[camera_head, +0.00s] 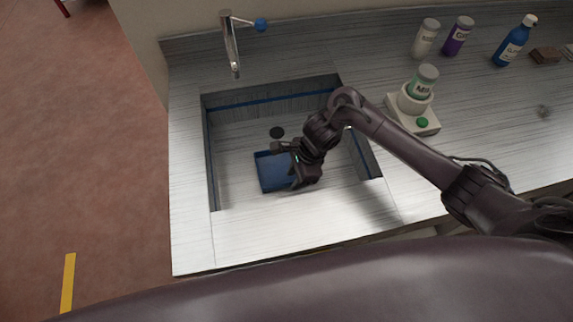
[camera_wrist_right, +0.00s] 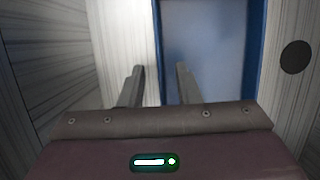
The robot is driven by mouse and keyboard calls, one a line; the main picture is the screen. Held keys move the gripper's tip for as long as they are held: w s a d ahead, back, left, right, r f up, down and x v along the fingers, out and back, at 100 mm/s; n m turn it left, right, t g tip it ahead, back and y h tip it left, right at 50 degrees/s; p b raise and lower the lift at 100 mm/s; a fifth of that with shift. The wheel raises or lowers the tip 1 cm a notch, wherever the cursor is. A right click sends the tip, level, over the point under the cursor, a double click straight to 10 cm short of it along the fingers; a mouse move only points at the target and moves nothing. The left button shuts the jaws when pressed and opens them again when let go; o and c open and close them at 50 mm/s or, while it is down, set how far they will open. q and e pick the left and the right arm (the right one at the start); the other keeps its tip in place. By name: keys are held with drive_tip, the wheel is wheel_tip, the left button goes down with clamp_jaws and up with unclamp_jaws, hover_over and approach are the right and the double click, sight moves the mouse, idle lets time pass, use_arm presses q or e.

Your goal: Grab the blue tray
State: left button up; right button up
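The blue tray (camera_head: 272,172) lies on the sink floor, toward the front. It also shows in the right wrist view (camera_wrist_right: 208,45), with one long rim running away from the camera. My right gripper (camera_head: 290,165) is down in the sink at the tray's right side. In the right wrist view its two fingers (camera_wrist_right: 160,78) are apart, with the tray's rim lined up between them. I cannot tell how deep the rim sits between the fingers or whether they touch it. The gripper and wrist hide the tray's right edge in the head view. My left gripper is out of view.
The sink (camera_head: 235,140) has steep walls around the gripper. A dark drain (camera_head: 277,132) lies behind the tray. A faucet (camera_head: 232,45) stands at the back. A bottle on a white device (camera_head: 412,115) stands right of the sink, with several bottles behind. The counter's front left is clear.

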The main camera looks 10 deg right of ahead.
drive_tip(key=shift+a+f, duration=0.15)
drive_tip(key=shift+f, duration=0.5)
clamp_jaws()
drive_tip(key=shift+w+r, duration=0.1)
idle(0.8)
